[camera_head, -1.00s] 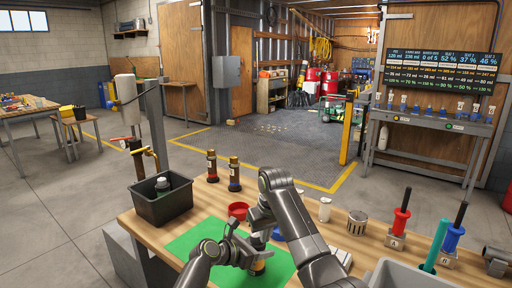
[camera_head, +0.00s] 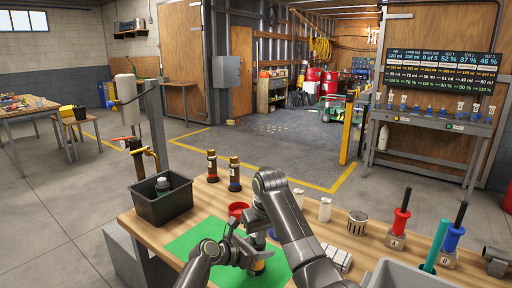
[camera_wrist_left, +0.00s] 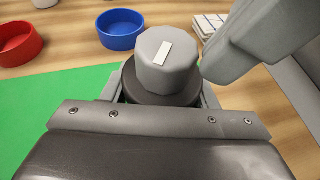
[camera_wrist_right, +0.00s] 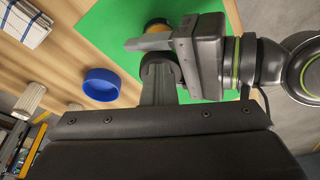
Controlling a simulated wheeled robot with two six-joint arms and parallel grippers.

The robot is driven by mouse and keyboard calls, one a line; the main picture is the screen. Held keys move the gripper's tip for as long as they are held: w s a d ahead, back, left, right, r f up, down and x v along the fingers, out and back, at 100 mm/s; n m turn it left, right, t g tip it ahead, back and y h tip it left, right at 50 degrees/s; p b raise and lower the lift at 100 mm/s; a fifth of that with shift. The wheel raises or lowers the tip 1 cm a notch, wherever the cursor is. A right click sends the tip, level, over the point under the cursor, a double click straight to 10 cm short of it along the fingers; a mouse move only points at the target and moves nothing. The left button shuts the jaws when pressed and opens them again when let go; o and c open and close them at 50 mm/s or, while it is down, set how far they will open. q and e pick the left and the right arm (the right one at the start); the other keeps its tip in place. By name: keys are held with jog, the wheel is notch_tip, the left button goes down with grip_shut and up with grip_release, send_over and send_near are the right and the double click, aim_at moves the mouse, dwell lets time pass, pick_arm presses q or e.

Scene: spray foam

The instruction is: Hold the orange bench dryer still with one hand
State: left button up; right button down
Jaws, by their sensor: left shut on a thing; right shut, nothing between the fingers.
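The orange bench dryer (camera_head: 257,268) stands on the green mat (camera_head: 196,236), mostly hidden by my arms in the head view. Its orange part shows in the right wrist view (camera_wrist_right: 157,27). In the left wrist view a grey faceted cap (camera_wrist_left: 167,58) with a white mark tops a dark round body. My left gripper (camera_head: 246,250) is shut on the dryer, its fingers around the dark body below the cap. My right gripper (camera_head: 257,226) is shut and empty, close beside the cap. I cannot tell whether it touches it.
A red bowl (camera_head: 238,210) and a blue bowl (camera_wrist_left: 121,29) stand close by. A black bin (camera_head: 162,203), two dark bottles (camera_head: 234,174), a perforated metal cup (camera_head: 357,222) and red (camera_head: 400,218) and blue (camera_head: 453,236) handled tools surround the work area. A grey tray (camera_head: 410,276) stands front right.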

pick_arm(q)
jog(key=shift+d, duration=0.1)
pick_arm(e)
jog(key=shift+a, duration=0.6)
jog(key=shift+s, duration=0.15)
notch_tip(320, 180, up, 6)
jog(key=shift+s, duration=0.3)
dwell(0.5)
notch_tip(320, 180, down, 6)
jog(key=w+d, duration=0.1)
jog(key=d, duration=0.1)
jog(key=shift+d, duration=0.15)
dwell(0.6)
